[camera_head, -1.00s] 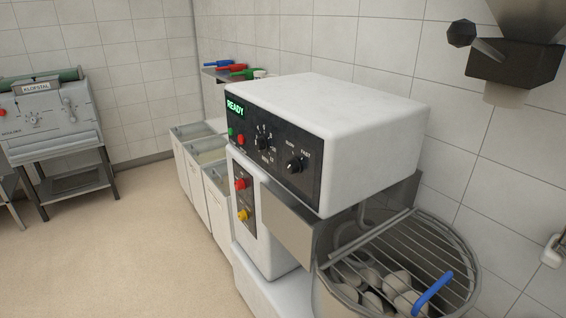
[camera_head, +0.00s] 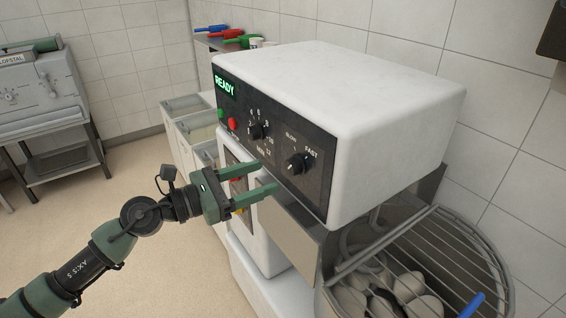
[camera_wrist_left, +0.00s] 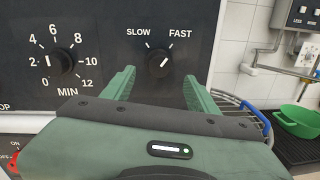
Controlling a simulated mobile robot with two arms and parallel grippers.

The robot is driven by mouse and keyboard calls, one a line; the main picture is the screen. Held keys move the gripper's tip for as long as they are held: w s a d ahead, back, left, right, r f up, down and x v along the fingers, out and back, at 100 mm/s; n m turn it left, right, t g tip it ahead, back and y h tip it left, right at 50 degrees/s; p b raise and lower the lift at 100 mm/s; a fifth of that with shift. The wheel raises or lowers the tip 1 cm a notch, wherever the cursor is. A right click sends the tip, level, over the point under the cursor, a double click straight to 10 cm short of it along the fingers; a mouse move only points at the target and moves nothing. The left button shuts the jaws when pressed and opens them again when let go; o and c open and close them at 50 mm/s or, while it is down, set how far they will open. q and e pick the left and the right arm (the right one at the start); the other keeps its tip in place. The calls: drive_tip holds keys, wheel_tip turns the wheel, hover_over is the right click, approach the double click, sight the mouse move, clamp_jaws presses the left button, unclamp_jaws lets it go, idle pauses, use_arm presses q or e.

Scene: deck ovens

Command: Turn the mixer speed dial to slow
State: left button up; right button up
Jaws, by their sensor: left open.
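The mixer speed dial (camera_head: 298,163) is a small black knob on the mixer's dark front panel, marked SLOW on the left and FAST on the right. In the left wrist view the speed dial (camera_wrist_left: 159,63) has its white mark leaning up and right, toward FAST. My left gripper (camera_head: 269,176) is open and empty, in front of the panel and a little left of and below the dial in the head view. In the left wrist view its green fingertips (camera_wrist_left: 158,77) lie either side of the dial, apart from it. My right gripper is in neither view.
A timer dial (camera_head: 258,130) marked MIN sits left of the speed dial, with red and green buttons and a READY display (camera_head: 225,85) beyond. The bowl's wire guard (camera_head: 420,250) is at lower right.

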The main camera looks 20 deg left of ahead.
sight(288, 168)
use_arm(q)
drive_tip(key=shift+w+d+r+p, duration=0.2)
drive_tip(key=shift+w+d+p, duration=0.2)
drive_tip(key=shift+w+d, duration=0.1)
drive_tip(key=shift+w+d+r+p, duration=0.15)
drive_tip(key=shift+w+d+p, duration=0.2)
drive_tip(key=shift+w+d, duration=0.15)
drive_tip(key=p+x, duration=0.1)
drive_tip(key=x, duration=0.1)
drive_tip(key=shift+w+d+f, duration=0.1)
drive_tip(key=shift+w+f, duration=0.05)
drive_tip(key=shift+w, duration=0.15)
drive_tip(key=shift+w+d+f, duration=0.2)
drive_tip(key=shift+w+d, duration=0.2)
clamp_jaws()
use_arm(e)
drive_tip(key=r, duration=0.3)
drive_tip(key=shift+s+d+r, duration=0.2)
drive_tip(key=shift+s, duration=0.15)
